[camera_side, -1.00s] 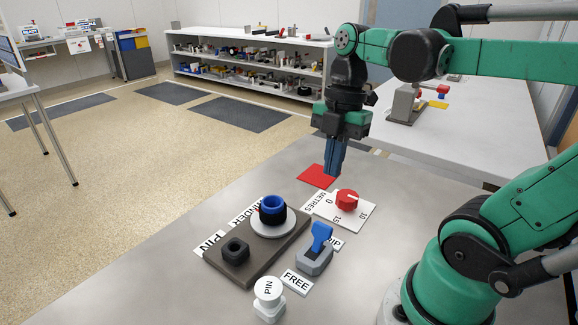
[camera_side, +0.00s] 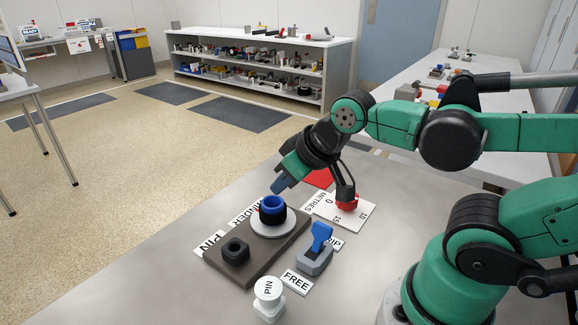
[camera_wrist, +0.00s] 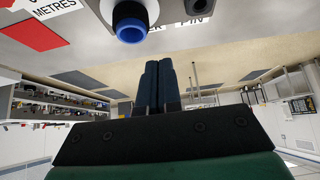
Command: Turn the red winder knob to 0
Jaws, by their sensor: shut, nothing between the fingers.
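The red knob (camera_side: 347,204) sits on a white METRES card (camera_side: 325,207) marked 0, 15 and 10. A dark part of my wrist hangs in front of its top in the side view, so its pointer is hard to read and I cannot tell its setting. My gripper (camera_side: 277,187) is tilted, with its blue fingers shut and empty, above and left of the knob, near the blue-and-black cylinder (camera_side: 272,209) by the WINDER label. The shut fingers also show in the wrist view (camera_wrist: 156,85), with the cylinder (camera_wrist: 130,22) beyond them.
A red square (camera_side: 319,178) lies behind. The table's left front is clear.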

